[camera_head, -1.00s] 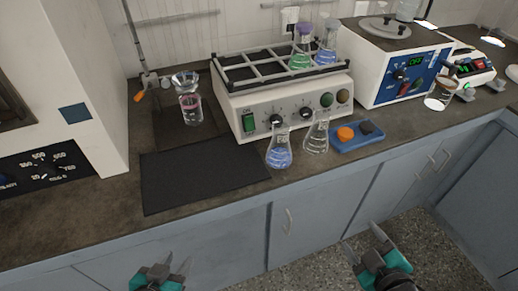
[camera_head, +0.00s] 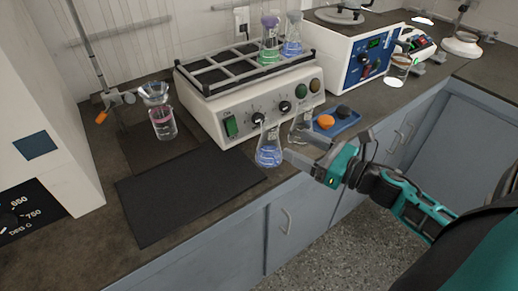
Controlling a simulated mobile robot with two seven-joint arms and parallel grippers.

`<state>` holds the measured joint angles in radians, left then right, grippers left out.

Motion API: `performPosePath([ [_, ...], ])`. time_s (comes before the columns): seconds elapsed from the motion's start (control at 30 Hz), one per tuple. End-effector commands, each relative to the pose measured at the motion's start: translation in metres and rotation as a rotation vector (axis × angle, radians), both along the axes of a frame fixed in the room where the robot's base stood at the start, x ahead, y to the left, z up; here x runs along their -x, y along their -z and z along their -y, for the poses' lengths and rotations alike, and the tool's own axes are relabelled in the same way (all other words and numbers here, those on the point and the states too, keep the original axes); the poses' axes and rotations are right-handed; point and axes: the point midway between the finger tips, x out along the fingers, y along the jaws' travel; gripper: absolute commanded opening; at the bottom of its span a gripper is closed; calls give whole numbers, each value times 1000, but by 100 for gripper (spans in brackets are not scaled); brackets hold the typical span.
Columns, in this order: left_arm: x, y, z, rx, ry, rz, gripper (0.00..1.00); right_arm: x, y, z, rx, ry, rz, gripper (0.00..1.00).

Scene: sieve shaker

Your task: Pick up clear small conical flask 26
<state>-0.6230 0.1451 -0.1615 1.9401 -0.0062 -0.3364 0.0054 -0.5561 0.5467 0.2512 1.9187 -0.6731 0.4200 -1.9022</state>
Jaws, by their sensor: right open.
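The clear small conical flask (camera_head: 298,127) stands at the counter's front edge, before the shaker. It looks empty, and my right gripper partly hides its lower part. A conical flask with blue liquid (camera_head: 269,154) stands just left of it. My right gripper (camera_head: 298,147) is open, with its fingers pointing left toward the two flasks. One fingertip shows close to the right side of the blue flask, and the other overlaps the clear flask. I cannot tell whether either finger touches glass. My left gripper is out of view.
The shaker (camera_head: 207,109) stands behind, with green and blue flasks in its rack. A blue tray (camera_head: 346,121) with orange and dark pieces lies close right of the clear flask. A black mat (camera_head: 185,192) lies to the left.

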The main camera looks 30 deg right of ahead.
Motion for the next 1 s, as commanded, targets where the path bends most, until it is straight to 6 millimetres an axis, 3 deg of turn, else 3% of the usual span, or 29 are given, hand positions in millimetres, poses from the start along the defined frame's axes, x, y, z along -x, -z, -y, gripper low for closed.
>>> performPosePath([
  [0.3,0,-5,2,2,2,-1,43,-48,-1,-19,-4,0,1,70],
  [0.57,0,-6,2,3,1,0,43,-61,0,-23,-5,2,-1,70],
  [1.0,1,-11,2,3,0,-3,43,-105,3,-38,-6,1,-1,70],
])
